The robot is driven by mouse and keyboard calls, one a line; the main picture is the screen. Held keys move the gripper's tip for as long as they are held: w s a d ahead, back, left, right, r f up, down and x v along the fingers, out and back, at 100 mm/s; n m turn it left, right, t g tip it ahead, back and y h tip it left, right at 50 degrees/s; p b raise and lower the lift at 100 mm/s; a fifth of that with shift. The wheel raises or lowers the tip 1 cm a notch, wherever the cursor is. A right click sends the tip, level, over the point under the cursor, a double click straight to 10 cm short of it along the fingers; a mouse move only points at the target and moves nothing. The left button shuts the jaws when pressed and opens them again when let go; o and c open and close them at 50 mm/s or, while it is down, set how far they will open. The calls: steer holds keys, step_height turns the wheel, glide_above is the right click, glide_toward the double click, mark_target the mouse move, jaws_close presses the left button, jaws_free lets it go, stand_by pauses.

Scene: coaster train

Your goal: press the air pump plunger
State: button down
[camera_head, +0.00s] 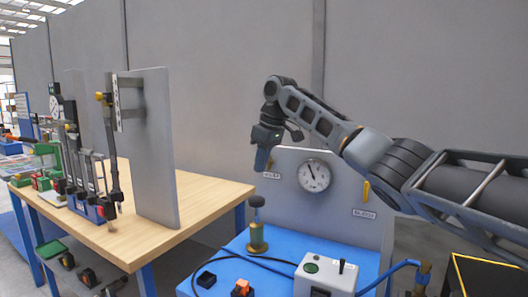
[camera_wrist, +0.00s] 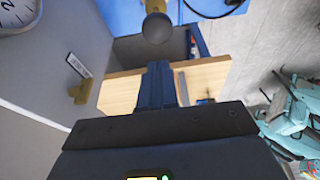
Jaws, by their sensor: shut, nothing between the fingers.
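The air pump has a dark round plunger knob (camera_head: 257,201) on a thin rod above a brass body (camera_head: 257,237). It stands upright on the blue bench top. My gripper (camera_head: 261,168) is shut and empty, pointing down above the knob with a clear gap between them. In the wrist view the dark knob (camera_wrist: 158,28) shows beyond the tips of my shut fingers (camera_wrist: 157,66), with part of the brass body behind it. The fingers do not touch the knob.
A gauge (camera_head: 314,175) is on the grey back panel, with yellow handles nearby. A white control box (camera_head: 325,274), a black cable and an orange-topped button (camera_head: 241,288) are on the blue bench. A wooden table (camera_head: 195,200) with an upright grey panel (camera_head: 158,150) stands left.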

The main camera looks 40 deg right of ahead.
mark_target(255, 198)
steer(key=x, duration=0.5)
steer(key=s+p+x, duration=0.1)
steer(key=x, duration=0.2)
steer(key=shift+s+d+f, duration=0.1)
steer(key=shift+d+f, duration=0.05)
steer(key=shift+d, duration=0.05)
steer(key=shift+s+f, duration=0.1)
steer(key=shift+f, duration=2.95)
steer(key=shift+a+r+p, duration=0.1)
steer(key=shift+r+p, duration=0.35)
steer(key=shift+p, duration=0.15)
step_height(255, 198, up, 4)
steer(key=p, duration=0.3)
steer(key=b+v, duration=0.2)
steer(key=v, duration=0.8)
